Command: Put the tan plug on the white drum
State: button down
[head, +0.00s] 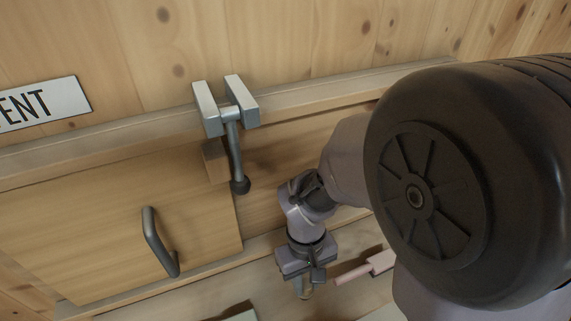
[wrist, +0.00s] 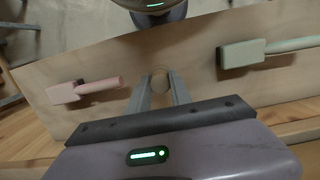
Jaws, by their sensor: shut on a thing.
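My gripper (head: 304,288) points down over the pale wooden shelf in the head view. In the wrist view my gripper (wrist: 159,82) has its two fingers closed around the tan plug (wrist: 160,84), a small round tan thing between the fingertips. It is close in colour to the board behind it, so its outline is faint. I cannot tell whether the plug is touching the shelf or lifted. The white drum cannot be made out in either view.
On the shelf (wrist: 205,78), a pink-handled tool (wrist: 83,90) lies left of my gripper and a green one (wrist: 265,48) right in the wrist view. Behind are a wooden door with a grey handle (head: 157,243), a metal latch (head: 232,130) and a lettered sign (head: 40,103).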

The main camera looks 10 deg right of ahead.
aim_at(305, 281)
jog(key=w+f+b, duration=0.1)
jog(key=f, duration=0.1)
jog(key=w+f, duration=0.1)
jog(key=shift+d+f+b, duration=0.1)
jog(key=shift+f+b, duration=0.25)
jog(key=shift+f, duration=0.2)
jog(key=c, duration=1.2)
grip_release()
jog(key=shift+o, duration=0.2)
jog(key=shift+r, duration=0.1)
